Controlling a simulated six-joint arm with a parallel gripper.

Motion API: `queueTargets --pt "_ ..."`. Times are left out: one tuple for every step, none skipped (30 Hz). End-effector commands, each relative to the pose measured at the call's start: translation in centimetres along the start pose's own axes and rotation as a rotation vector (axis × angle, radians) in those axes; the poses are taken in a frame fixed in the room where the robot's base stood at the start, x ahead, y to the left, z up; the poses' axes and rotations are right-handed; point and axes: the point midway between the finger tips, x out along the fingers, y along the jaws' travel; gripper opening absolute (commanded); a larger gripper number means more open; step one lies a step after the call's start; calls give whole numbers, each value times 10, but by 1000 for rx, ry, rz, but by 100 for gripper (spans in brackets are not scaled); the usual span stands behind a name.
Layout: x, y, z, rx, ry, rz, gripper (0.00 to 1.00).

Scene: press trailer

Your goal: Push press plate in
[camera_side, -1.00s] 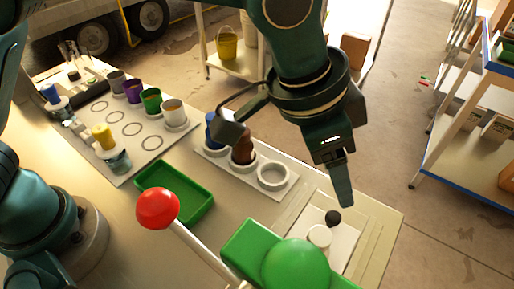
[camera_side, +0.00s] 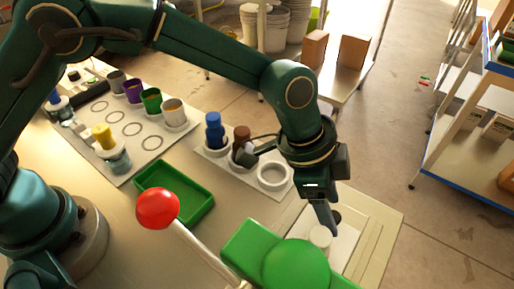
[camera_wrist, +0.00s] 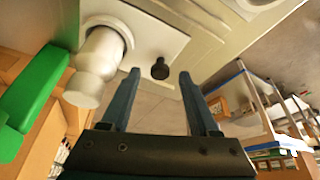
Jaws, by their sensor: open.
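The white press plate (camera_side: 347,243) lies flat at the front right of the bench, partly behind the green press head (camera_side: 290,262). It carries a black knob (camera_side: 336,216) and a white round piece (camera_side: 320,236). My gripper (camera_side: 328,228) points down at the plate beside the knob. In the wrist view my gripper (camera_wrist: 160,74) is open, with the black knob (camera_wrist: 160,68) showing between the two fingertips. I cannot tell how deep the knob sits between them. The white plate (camera_wrist: 160,38) and white piece (camera_wrist: 92,72) also show there.
A press lever with a red ball (camera_side: 158,208) rises left of the green head. A green tray (camera_side: 174,192) and a cup holder (camera_side: 250,170) with blue and brown bottles stand behind. Several paint cups stand on a board (camera_side: 135,140) at left. Shelving (camera_side: 470,150) is at right.

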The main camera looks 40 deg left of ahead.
Motion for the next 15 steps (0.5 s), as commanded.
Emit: queueTargets --pt "4 0 0 0 0 0 61" --pt "6 0 0 0 -1 1 61" --pt "7 0 0 0 0 0 61" --pt "8 0 0 0 0 0 61" --pt "8 0 0 0 0 0 61" --pt "8 0 0 0 1 0 61" --pt "8 0 0 0 1 0 61" --pt "8 0 0 0 1 -1 61" --pt "8 0 0 0 1 -1 61" --pt "8 0 0 0 1 -1 61" --pt "8 0 0 0 1 -1 61" --pt "8 0 0 0 1 -1 50" --pt "8 0 0 0 1 -1 38" --pt "8 0 0 0 1 -1 27" --pt "8 0 0 0 1 -1 12"
